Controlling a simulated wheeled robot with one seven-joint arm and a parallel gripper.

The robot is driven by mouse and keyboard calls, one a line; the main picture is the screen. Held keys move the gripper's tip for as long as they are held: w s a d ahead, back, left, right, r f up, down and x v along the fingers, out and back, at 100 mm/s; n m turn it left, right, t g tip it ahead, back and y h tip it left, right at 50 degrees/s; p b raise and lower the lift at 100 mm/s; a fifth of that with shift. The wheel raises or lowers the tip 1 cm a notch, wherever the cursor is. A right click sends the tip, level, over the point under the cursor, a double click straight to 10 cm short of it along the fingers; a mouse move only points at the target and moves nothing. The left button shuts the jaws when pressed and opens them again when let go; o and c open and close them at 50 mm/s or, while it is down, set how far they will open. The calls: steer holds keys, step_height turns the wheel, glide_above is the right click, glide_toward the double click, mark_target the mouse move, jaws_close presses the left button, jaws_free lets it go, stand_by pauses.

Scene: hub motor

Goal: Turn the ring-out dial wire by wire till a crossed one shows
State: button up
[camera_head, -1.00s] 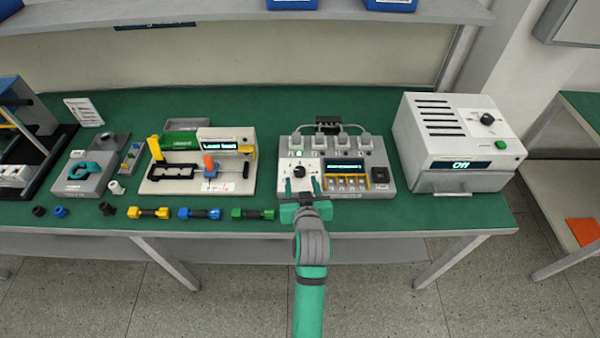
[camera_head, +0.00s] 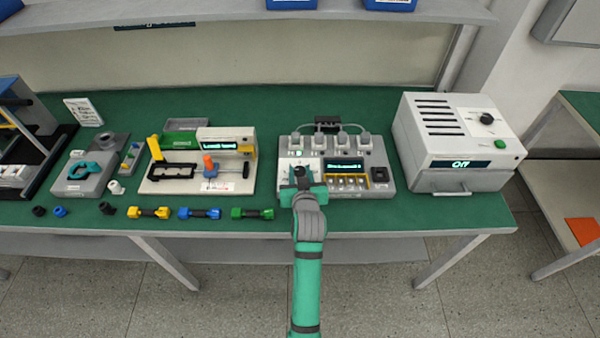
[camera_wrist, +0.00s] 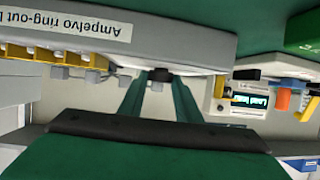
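The ring-out tester (camera_head: 388,188) is a grey box with a lit display (camera_head: 344,165), its text too small to read surely. Its black dial (camera_head: 300,171) sits on a white panel at the left of the box. My gripper (camera_head: 301,173) is at the dial from the front. In the wrist view, my two green fingers (camera_wrist: 159,82) stand apart, one on each side of the black knob (camera_wrist: 160,75). They look open around it; contact is not clear. The dial's pointer and markings are mostly hidden.
Several grey plugs with wires (camera_head: 337,141) line the tester's back. A white oven-like unit (camera_head: 460,140) reading "Off" stands right. A fixture with a display (camera_head: 220,145) stands left. Yellow, blue and green dumbbell-shaped parts (camera_head: 200,213) lie along the bench's front edge.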

steer(key=shift+a+m+h, duration=0.15)
steer(key=shift+m+h, duration=0.15)
steer(key=shift+h, duration=0.1)
steer(key=shift+a+m+h, duration=0.3)
steer(key=shift+m+h, duration=0.8)
steer(key=shift+h, duration=0.2)
steer(key=shift+w+a+m+g+h, duration=0.15)
steer(key=shift+m+g+h, duration=0.4)
steer(key=shift+m+h, duration=0.75)
steer(key=shift+a+m+g+h, duration=0.15)
steer(key=shift+m+g+h, duration=0.4)
steer(key=shift+m+h, duration=0.75)
steer(key=o, duration=1.1)
steer(key=shift+c, duration=0.2)
steer(key=v, duration=1.1)
steer(key=shift+w, duration=0.1)
